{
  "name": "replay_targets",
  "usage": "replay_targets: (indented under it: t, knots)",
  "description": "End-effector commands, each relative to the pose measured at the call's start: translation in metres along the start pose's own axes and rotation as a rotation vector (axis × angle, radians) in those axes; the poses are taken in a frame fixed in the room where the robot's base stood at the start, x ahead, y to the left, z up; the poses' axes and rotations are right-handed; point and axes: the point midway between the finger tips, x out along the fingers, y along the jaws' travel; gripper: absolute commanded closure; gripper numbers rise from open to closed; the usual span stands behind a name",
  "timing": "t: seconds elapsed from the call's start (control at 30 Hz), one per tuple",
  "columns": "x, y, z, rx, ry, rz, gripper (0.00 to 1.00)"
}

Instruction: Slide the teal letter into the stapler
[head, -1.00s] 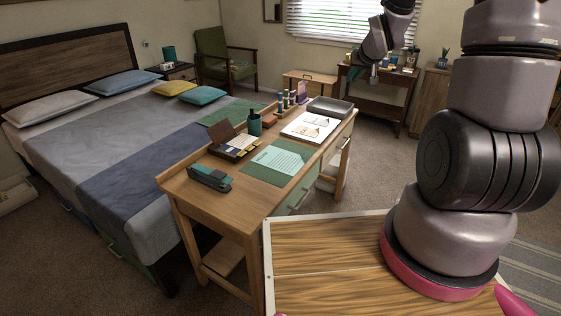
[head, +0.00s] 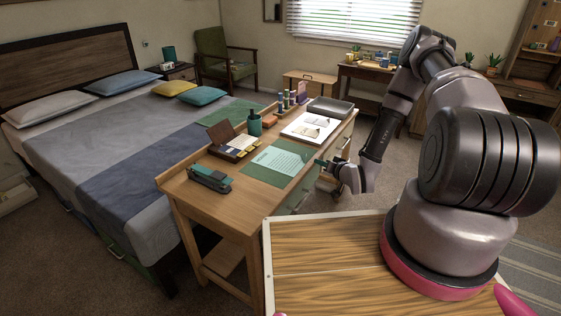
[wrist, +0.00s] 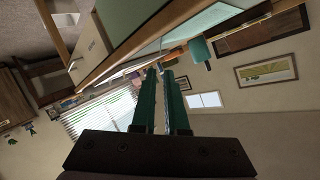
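The teal letter (head: 278,159), a pale teal printed sheet, lies flat on the green blotter (head: 252,174) on the desk. The stapler (head: 210,178), dark with a teal top, lies on the desk near its left front corner, apart from the letter. My gripper (head: 322,164) is at the desk's right-hand edge, beside the blotter and to the right of the letter. In the wrist view its two green fingers (wrist: 160,72) stand parallel with a narrow empty gap between them. A pale teal surface in the wrist view (wrist: 205,25) looks like the letter, seen at a shallow angle.
Behind the letter are an open brown box (head: 234,146), a green cup (head: 255,125), a white picture sheet (head: 309,127) and a grey tray (head: 331,107). The bed (head: 120,150) borders the desk's far left side. Bare desk lies between stapler and blotter.

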Motion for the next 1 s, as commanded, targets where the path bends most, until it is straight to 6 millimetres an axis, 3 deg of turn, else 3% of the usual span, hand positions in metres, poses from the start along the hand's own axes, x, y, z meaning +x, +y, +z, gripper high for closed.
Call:
replay_targets:
  t: [0.2,0.47,0.73,1.0]
  knots:
    - [0.034,-0.001,0.002,-0.002,0.004,-0.005,0.89]
    - [0.057,-0.001,0.002,0.000,0.003,-0.004,0.89]
    - [0.095,-0.001,0.005,-0.002,0.002,-0.004,0.89]
    - [0.105,-0.001,0.004,0.001,0.002,-0.002,0.89]
